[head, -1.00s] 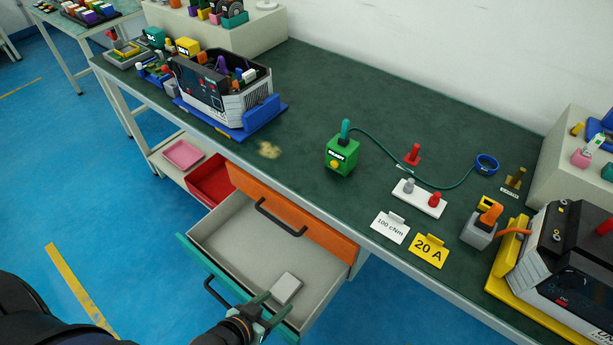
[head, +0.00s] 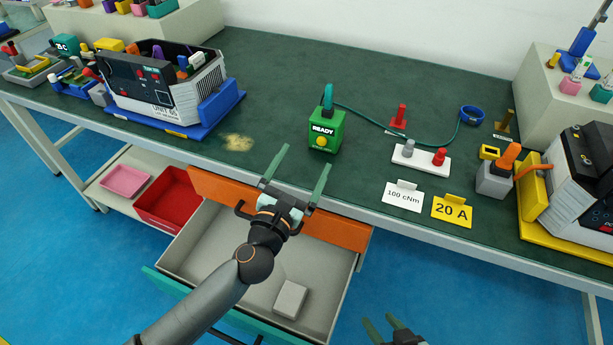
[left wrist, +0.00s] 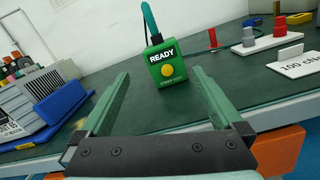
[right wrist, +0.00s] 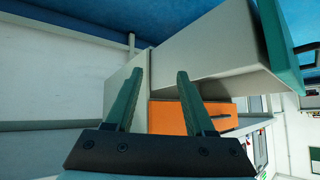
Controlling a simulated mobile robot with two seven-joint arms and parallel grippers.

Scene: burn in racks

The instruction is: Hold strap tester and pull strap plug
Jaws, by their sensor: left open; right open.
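The strap tester is a green box marked READY (head: 325,131) with a yellow button, standing upright on the green bench top. A teal plug (head: 328,97) sits upright in its top, with a teal cord (head: 400,130) running right to a blue ring (head: 472,115). The tester also shows in the left wrist view (left wrist: 166,65), centred beyond the fingers. My left gripper (head: 304,168) is open and empty, just in front of and left of the tester, apart from it. My right gripper (head: 383,328) is open and empty, low at the bottom edge, below the bench front.
An open drawer (head: 200,238) with a grey block (head: 290,299) lies under my left arm. Right of the tester are a white terminal block (head: 421,159), a 100 cNm card (head: 403,196) and a 20 A card (head: 452,211). A power unit (head: 170,95) stands left.

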